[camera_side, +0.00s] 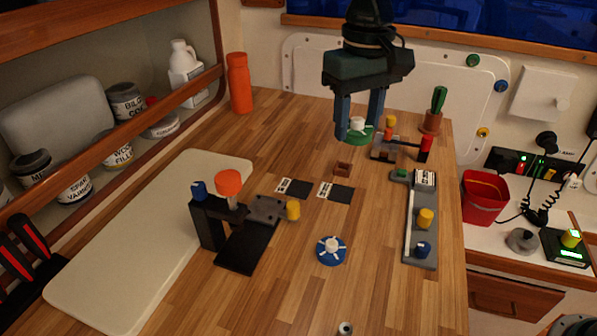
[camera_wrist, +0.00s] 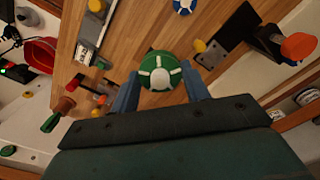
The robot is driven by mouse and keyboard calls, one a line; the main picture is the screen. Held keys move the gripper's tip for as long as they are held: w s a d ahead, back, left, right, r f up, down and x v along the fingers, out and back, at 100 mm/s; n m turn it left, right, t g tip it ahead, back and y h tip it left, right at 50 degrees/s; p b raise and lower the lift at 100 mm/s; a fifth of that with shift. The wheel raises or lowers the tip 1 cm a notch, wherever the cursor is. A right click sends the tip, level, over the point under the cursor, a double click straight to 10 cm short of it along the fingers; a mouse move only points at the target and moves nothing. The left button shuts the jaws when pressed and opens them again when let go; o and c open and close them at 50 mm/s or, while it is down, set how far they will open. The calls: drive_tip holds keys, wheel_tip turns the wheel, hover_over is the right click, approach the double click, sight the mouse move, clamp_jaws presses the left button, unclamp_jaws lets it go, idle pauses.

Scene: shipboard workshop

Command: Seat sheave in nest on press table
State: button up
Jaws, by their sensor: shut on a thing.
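My gripper (camera_side: 357,131) is shut on a green sheave (camera_side: 358,138) with a white hub, held between its two blue fingers above the rear of the wooden table. The wrist view shows the green sheave (camera_wrist: 160,72) with white spokes between the fingertips. A black press (camera_side: 208,222) with an orange knob (camera_side: 229,183) stands at left centre, apart from my gripper. A grey plate (camera_side: 265,208) with a yellow knob (camera_side: 293,210) sits beside it. I cannot tell which part is the nest. A blue sheave (camera_side: 331,259) with a white hub lies on the table at front.
A long grey fixture (camera_side: 421,240) with yellow and blue knobs stands at right. A cream board (camera_side: 120,270) lies left.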

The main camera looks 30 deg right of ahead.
drive_tip(key=w+a+f, duration=0.8)
drive_tip(key=a+f, duration=0.1)
drive_tip(key=a, duration=0.4)
drive_tip(key=shift+a+f, duration=0.3)
drive_tip(key=shift+f, duration=0.05)
drive_tip(key=shift+f, duration=0.15)
hover_over(265, 207)
drive_tip(key=shift+f, duration=2.75)
drive_tip(key=shift+f, duration=0.75)
idle(0.9)
idle(1.0)
drive_tip(key=o, duration=1.1)
drive_tip(key=shift+r, duration=0.15)
